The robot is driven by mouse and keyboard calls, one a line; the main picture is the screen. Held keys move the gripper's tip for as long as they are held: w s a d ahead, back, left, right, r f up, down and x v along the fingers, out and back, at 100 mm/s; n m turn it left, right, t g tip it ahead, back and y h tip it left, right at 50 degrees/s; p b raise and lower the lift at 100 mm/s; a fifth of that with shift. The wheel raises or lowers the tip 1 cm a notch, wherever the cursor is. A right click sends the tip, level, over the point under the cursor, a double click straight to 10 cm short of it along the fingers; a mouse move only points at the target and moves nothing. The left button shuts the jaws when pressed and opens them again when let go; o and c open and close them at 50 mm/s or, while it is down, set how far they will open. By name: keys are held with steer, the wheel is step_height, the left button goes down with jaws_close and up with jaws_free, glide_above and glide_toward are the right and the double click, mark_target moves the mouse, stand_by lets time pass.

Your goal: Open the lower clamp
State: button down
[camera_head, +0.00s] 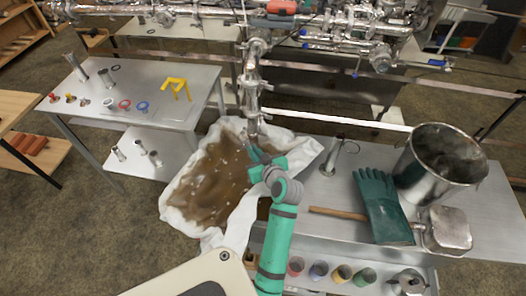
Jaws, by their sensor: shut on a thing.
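A shiny metal pipe (251,82) hangs down from the pipework in the upper middle, with clamped joints along it. The lower clamp (252,113) appears to be at the joint near its lower end, too small to make out in detail. My gripper (254,140) is at the bottom of this pipe, reached by my green arm from below. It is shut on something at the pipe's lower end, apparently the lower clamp. The fingertips are small and partly hidden.
A white-lined tray of brown liquid (180,207) lies under my gripper.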

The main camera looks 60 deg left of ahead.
steer(key=shift+s+a, duration=0.15)
steer(key=shift+s, duration=0.3)
steer(key=c, duration=1.9)
jaws_free()
steer(key=shift+w, duration=0.1)
steer(key=v, duration=1)
steer(key=shift+d+r, duration=0.2)
steer(key=shift+d, duration=0.15)
steer(key=shift+c, duration=0.2)
